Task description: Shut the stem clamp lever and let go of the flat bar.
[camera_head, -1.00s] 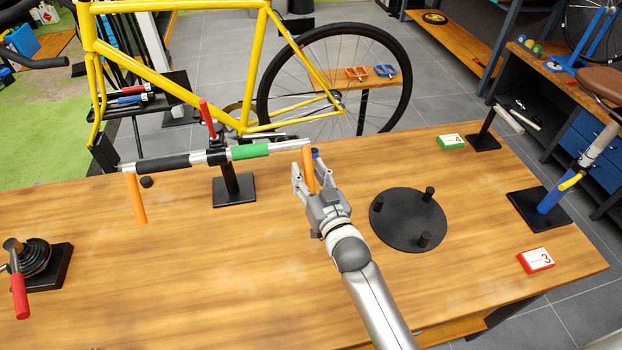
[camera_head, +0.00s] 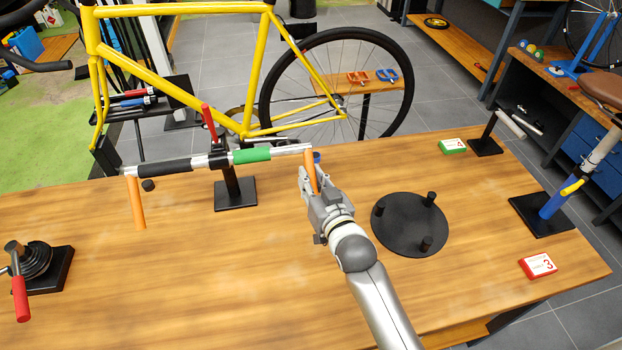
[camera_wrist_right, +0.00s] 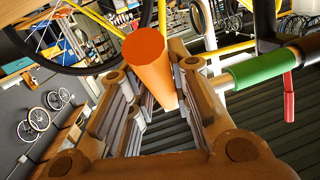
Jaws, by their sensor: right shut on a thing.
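The flat bar (camera_head: 292,150) lies across the top of a black stand (camera_head: 234,190), with black and green sleeves along it. An orange grip hangs down at its left end (camera_head: 136,203) and another at its right end (camera_head: 310,171). The red stem clamp lever (camera_head: 209,122) stands up from the clamp at the bar's middle, tilted slightly left. The lever also shows in the right wrist view (camera_wrist_right: 289,97), beside the green sleeve (camera_wrist_right: 258,69). My right gripper (camera_head: 309,182) is shut on the right orange grip (camera_wrist_right: 150,65). My left gripper is not in view.
A black round plate with pegs (camera_head: 409,224) lies right of my right arm. A black device with a red handle (camera_head: 36,268) sits at the left. Red box 3 (camera_head: 538,266) and green box 4 (camera_head: 453,146) lie on the right. The table front centre is clear.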

